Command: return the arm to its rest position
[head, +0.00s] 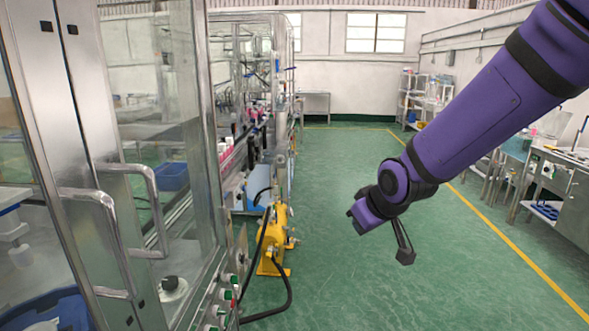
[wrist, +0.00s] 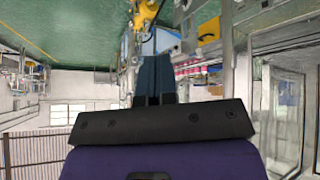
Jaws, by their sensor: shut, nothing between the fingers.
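My purple arm (head: 480,120) reaches in from the upper right of the head view, angled down to the left, over open floor. Its wrist end hangs in mid-air, apart from the machine and the benches. In the wrist view, my gripper (wrist: 154,62) shows as two dark fingers side by side, shut with nothing between them. In the head view the fingertips are too small to make out clearly.
A glass-doored machine (head: 150,170) with steel handles stands at the left, with a yellow device (head: 273,240) and black hose beside it. Steel benches (head: 550,180) line the right wall. The green floor (head: 350,280) between them is clear.

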